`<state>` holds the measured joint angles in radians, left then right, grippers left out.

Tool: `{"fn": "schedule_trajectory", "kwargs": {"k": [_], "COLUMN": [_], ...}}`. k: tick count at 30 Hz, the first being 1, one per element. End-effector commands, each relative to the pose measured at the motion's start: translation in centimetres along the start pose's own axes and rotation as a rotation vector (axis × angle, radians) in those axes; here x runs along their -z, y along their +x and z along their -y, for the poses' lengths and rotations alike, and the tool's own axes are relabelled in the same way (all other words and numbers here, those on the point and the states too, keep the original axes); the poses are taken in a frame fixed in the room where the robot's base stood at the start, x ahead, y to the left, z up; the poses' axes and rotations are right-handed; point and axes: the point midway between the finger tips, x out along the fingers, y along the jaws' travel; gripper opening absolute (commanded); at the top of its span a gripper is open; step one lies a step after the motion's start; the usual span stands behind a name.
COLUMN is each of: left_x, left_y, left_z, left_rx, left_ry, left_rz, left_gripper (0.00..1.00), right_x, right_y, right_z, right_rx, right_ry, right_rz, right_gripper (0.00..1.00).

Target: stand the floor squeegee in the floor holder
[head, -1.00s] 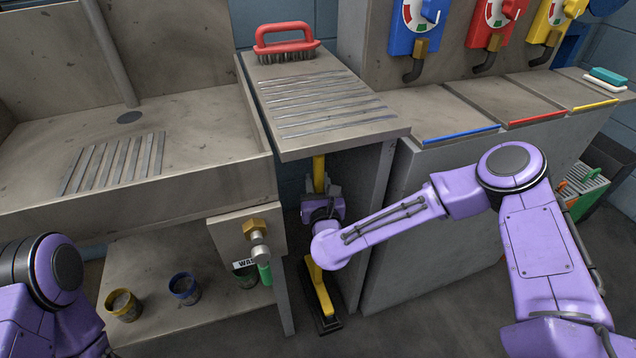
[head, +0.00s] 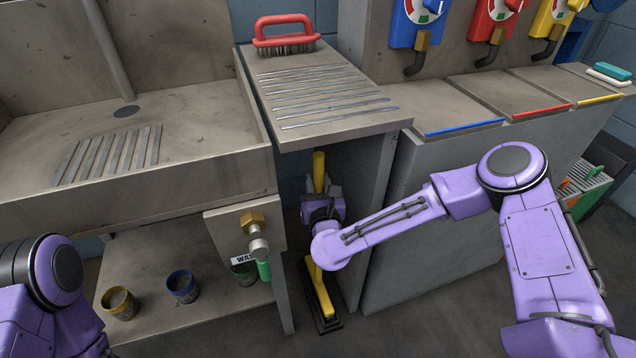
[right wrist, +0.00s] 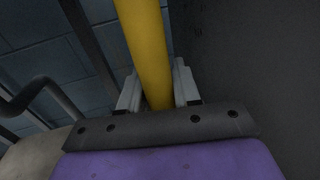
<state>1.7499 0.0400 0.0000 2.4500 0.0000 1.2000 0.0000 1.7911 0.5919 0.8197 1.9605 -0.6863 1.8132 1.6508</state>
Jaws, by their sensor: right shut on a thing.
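The floor squeegee has a yellow pole (head: 319,170) and a yellow head (head: 320,290) with a dark strip (head: 328,325) at its foot. It stands roughly upright in the gap beneath the ribbed drainboard. My right gripper (head: 322,205) is shut on the pole, partway up. In the right wrist view the pole (right wrist: 147,50) runs between the two pale fingers (right wrist: 158,90). I cannot make out the floor holder as a separate thing, nor whether the squeegee's foot touches the floor. My left gripper is out of view.
The drainboard (head: 325,95) with a red brush (head: 286,36) overhangs the pole. A grey cabinet (head: 440,220) stands right of the gap. A sink bench with a brass valve (head: 252,222) and cups (head: 183,286) is on the left. Open floor lies in front.

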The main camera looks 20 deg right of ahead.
Motion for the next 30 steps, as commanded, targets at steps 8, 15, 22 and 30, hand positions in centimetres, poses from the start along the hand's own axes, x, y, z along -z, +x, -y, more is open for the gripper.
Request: {"fn": "schedule_trajectory", "kwargs": {"k": [8,15,22,30], "left_x": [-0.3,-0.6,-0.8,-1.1], "left_y": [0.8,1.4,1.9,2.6], "left_z": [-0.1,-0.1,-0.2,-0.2], "left_rx": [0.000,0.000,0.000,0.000], "left_ry": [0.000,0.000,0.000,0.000], "left_rz": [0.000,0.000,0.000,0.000], "left_gripper": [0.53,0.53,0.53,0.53], "right_x": [0.9,1.6,2.2,3.0], "right_y": [0.0,0.0,0.0,0.0], "right_z": [0.0,0.0,0.0,0.0], "right_rx": [0.000,0.000,0.000,0.000], "right_ry": [0.001,0.001,0.001,0.001], "right_rz": [0.002,0.002,0.002,0.002], "right_gripper": [0.00,0.00,0.00,0.00]}}
